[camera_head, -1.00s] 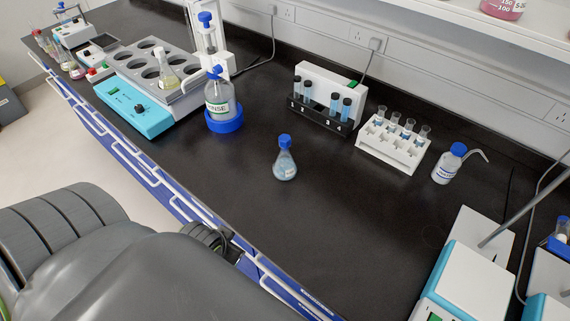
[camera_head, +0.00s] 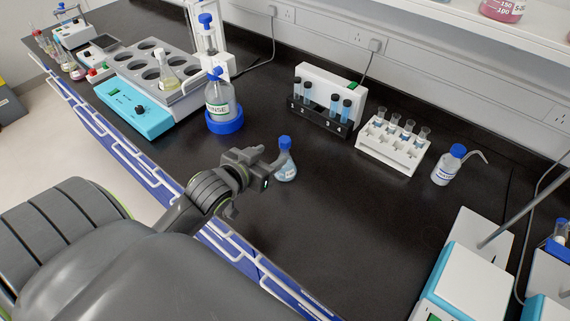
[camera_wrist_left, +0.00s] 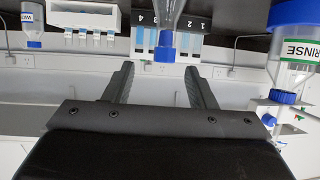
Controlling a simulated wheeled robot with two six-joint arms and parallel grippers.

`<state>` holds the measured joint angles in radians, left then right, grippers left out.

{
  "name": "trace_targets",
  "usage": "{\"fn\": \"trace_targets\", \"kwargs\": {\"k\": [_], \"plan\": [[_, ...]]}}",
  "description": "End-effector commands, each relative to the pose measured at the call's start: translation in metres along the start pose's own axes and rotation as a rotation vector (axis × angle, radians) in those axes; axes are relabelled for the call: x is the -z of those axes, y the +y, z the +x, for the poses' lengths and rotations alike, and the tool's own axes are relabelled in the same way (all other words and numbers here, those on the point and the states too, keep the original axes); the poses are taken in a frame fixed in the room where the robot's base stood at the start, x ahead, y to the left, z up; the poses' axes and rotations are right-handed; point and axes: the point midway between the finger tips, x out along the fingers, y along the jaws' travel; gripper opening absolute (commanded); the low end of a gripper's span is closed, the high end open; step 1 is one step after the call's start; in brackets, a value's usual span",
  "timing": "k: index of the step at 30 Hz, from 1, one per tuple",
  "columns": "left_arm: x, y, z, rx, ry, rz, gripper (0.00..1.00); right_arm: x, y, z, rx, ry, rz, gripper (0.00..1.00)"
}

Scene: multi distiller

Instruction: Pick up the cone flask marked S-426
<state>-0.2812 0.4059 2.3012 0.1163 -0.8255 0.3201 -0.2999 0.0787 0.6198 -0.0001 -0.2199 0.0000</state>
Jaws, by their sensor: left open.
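A small conical flask (camera_head: 287,169) with a blue cap and pale blue contents stands upright on the black bench in the head view. Its label is too small to read. My left gripper (camera_head: 273,166) is at the flask's left side, low over the bench, with its fingers pointing at it. In the left wrist view, which is upside down, the flask's blue cap and neck (camera_wrist_left: 163,55) show in line with the gap between the open, empty fingers (camera_wrist_left: 158,82). Whether the fingers reach around the flask cannot be told. My right gripper is not in view.
A RINSE bottle (camera_head: 219,103) in a blue ring stands behind left, beside a heating block (camera_head: 140,108) holding a yellow flask. A black tube rack (camera_head: 318,116), a white rack (camera_head: 385,157) and a wash bottle (camera_head: 449,166) stand behind and right.

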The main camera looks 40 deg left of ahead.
Motion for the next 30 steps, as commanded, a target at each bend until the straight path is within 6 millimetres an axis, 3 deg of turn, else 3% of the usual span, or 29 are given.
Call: {"fn": "trace_targets", "kwargs": {"k": [9,20,30], "plan": [[0.0,0.0,0.052,0.001,-0.001,0.001,0.51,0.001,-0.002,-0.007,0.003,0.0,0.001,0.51],[-0.003,-0.003,0.073,0.001,-0.004,0.001,0.51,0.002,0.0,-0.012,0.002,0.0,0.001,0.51],[-0.008,-0.007,0.11,0.001,-0.003,0.002,0.51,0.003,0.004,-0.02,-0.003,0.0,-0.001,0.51]]}}
